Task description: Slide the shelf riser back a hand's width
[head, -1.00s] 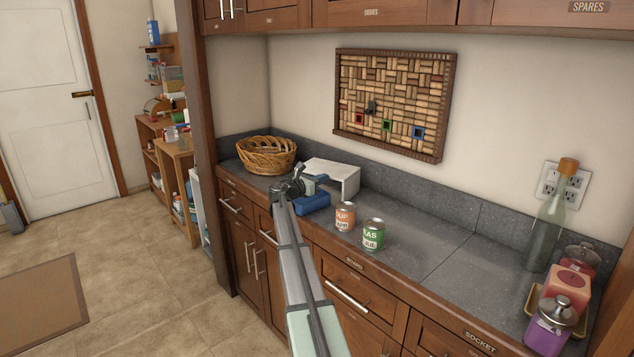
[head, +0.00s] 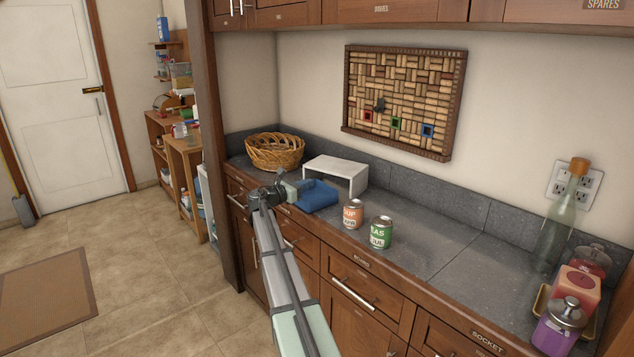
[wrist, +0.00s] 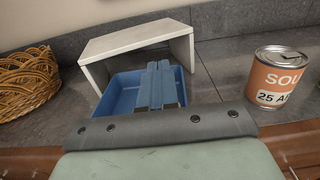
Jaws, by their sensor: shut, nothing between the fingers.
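The shelf riser (head: 337,165) is a white, open-fronted stand on the grey counter against the back wall. It also shows in the wrist view (wrist: 133,40), with its top and both side legs visible. A blue bin (head: 322,199) stands at its front. In the wrist view the bin (wrist: 120,82) reaches partly under the riser's top. My gripper (wrist: 160,65) is shut and empty, its blue fingers together over the bin and in front of the riser's opening. Whether the fingers touch the bin or riser I cannot tell. In the head view my gripper (head: 299,187) is beside the bin.
A wicker basket (head: 275,150) stands left of the riser. An orange soup can (head: 352,215) and a green can (head: 381,233) stand to its right near the counter's front. A bottle (head: 557,225) and jars stand far right. Counter between is clear.

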